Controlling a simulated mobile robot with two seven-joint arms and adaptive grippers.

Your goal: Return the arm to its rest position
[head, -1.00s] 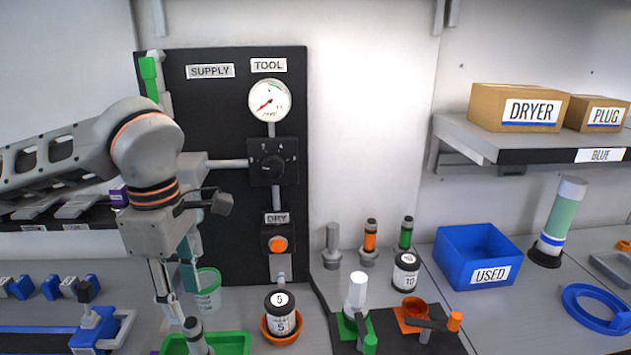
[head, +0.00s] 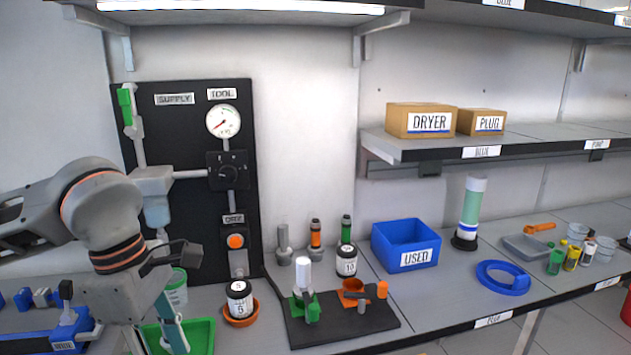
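My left arm comes in from the left, and its gripper (head: 143,340) points down in front of the green tray (head: 202,339) at the lower left. The fingertips are partly cut off by the bottom edge, so their opening is unclear. My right gripper is not in view.
A "5" jar (head: 239,301) sits in an orange dish. A black mat (head: 340,325) holds green and orange fixtures. A blue USED bin (head: 403,246), a green column (head: 471,210) and a blue ring (head: 503,279) lie to the right. A shelf (head: 400,151) with boxes overhangs the bench.

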